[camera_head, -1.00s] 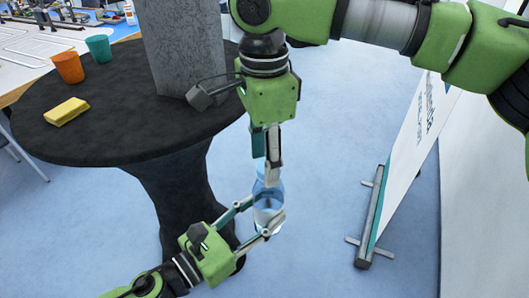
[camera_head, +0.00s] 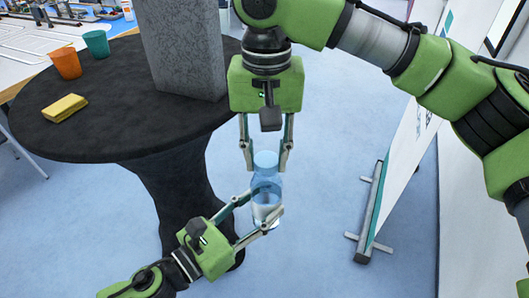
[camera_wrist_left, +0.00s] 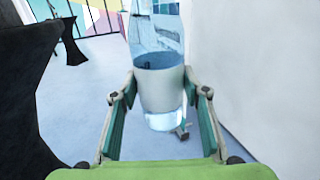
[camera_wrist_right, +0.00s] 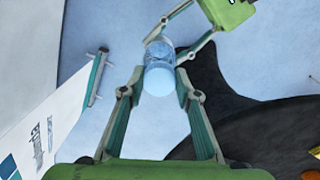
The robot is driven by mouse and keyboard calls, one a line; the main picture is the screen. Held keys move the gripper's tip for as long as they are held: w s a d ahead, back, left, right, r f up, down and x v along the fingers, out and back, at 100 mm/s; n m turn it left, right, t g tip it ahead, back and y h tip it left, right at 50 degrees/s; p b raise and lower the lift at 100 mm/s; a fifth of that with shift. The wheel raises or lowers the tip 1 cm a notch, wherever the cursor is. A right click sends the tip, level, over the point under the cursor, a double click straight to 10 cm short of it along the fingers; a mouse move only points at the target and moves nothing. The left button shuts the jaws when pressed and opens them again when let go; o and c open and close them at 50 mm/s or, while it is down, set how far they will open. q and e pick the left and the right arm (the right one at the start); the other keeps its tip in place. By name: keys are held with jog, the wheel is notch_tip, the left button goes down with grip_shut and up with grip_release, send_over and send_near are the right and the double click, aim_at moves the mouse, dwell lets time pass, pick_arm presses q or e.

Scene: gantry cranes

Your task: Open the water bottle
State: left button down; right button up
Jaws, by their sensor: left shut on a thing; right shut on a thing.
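The water bottle (camera_head: 266,190) is clear blue, partly filled, and held upright in the air beside the round table. My left gripper (camera_head: 262,206) is shut on the bottle's body from the lower left. In the left wrist view the bottle (camera_wrist_left: 160,92) stands between the fingers, its top out of frame. My right gripper (camera_head: 267,166) comes down from above and is shut on the bottle's light blue cap (camera_head: 265,158). In the right wrist view the cap (camera_wrist_right: 158,81) lies between the fingertips, seen end on. The cap looks seated on the bottle.
A black-covered round table (camera_head: 120,130) stands at left with an orange cup (camera_head: 65,64), a teal cup (camera_head: 97,45), a yellow sponge (camera_head: 64,107) and a grey block (camera_head: 183,50). A white banner stand (camera_head: 400,165) is at right. The blue floor between is clear.

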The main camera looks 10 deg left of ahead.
jog(key=n, duration=0.4)
jog(key=shift+a, duration=0.1)
jog(key=n, duration=0.6)
jog(key=shift+w+r, duration=0.1)
jog(key=n, duration=0.4)
jog(key=shift+d, duration=0.2)
jog(key=n, duration=0.6)
jog(key=shift+w, duration=0.2)
jog(key=n, duration=0.6)
jog(key=shift+w, duration=0.1)
jog(key=n, duration=0.4)
jog(key=shift+w, duration=0.1)
jog(key=n, duration=0.6)
jog(key=shift+w+a, duration=0.1)
jog(key=n, duration=0.4)
